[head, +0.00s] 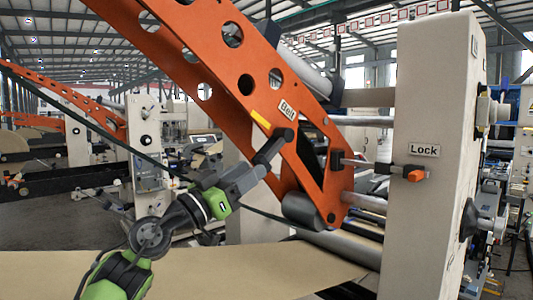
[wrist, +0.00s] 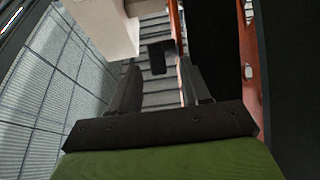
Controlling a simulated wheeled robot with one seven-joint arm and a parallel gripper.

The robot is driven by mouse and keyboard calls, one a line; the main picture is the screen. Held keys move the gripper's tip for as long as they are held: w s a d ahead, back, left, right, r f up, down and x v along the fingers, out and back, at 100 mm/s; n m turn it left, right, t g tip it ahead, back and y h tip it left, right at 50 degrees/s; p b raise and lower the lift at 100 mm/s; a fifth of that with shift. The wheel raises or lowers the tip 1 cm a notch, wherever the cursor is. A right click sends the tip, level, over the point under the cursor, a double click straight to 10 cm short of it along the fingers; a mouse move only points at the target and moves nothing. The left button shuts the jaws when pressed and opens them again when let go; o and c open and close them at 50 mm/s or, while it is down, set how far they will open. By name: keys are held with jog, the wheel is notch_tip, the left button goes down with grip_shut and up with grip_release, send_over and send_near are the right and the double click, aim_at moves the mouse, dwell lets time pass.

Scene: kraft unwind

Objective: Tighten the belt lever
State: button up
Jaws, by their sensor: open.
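The orange arm plate (head: 215,65) carries a "Belt" label (head: 287,109). The belt lever's black knob (head: 284,134) sits just below that label. My gripper (head: 273,146) reaches up to the knob from the lower left, and its fingers partly hide the lever in the head view. In the wrist view my gripper (wrist: 159,68) is open, with one dark finger on each side. The dark block of the lever (wrist: 160,56) appears between and beyond the fingertips. I cannot tell whether either finger touches it.
A cream machine column (head: 435,90) with a "Lock" label (head: 424,150) and an orange-tipped lock lever (head: 412,173) stands to the right. A dark roller (head: 308,211) is below the orange plate. Kraft paper (head: 240,270) spreads across the bottom.

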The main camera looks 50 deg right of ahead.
aim_at(267, 156)
jog(key=x, duration=0.3)
jog(key=p+x, duration=0.1)
jog(key=x, duration=0.2)
jog(key=shift+s+a+r, duration=0.1)
jog(key=shift+s, duration=0.15)
jog(key=shift+d+r, duration=0.1)
jog(key=shift+d, duration=0.4)
grip_shut()
